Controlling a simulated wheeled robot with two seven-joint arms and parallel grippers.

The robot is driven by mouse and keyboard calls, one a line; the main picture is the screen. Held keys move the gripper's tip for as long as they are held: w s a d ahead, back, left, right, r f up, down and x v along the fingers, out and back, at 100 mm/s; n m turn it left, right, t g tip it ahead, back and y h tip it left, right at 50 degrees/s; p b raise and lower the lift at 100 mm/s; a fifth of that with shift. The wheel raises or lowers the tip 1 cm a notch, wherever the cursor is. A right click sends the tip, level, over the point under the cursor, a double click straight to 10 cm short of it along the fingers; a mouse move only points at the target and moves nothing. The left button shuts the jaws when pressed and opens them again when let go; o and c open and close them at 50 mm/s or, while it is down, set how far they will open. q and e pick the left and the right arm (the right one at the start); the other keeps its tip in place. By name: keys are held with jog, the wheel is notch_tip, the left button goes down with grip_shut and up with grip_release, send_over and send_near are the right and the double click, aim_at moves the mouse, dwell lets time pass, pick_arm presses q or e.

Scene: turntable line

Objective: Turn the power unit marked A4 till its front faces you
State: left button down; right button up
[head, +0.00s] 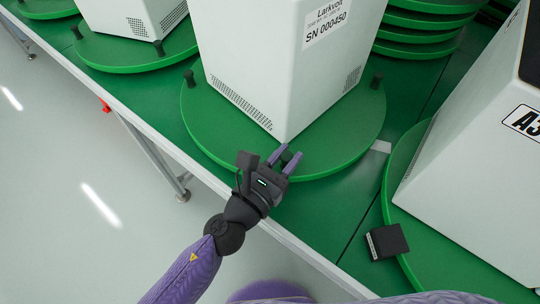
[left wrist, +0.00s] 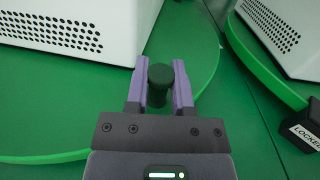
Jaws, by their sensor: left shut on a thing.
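A white power unit (head: 265,60) stands on a round green turntable (head: 345,140) in the middle of the head view. The sides I see have vent holes and a label reading Larkvolt SN 000450; no A4 mark shows. Dark pegs stand at the turntable's rim. My left gripper (head: 284,158) is shut on the near peg (left wrist: 160,80), one purple finger on each side of it. The unit's lower corner also shows in the left wrist view (left wrist: 85,22), apart from the fingers. My right gripper is not in view.
A unit marked A3 (head: 475,180) stands on another turntable at the right. A black box (head: 388,242), labelled LOCKED in the wrist view, sits at that turntable's rim. Another unit (head: 140,15) is at the upper left. Stacked green discs (head: 415,45) are behind.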

pick_arm(q)
jog(key=shift+d+n+t+y, duration=0.6)
jog(key=shift+d+y, duration=0.1)
jog(key=shift+d, duration=0.5)
jog(key=c, duration=0.5)
grip_release()
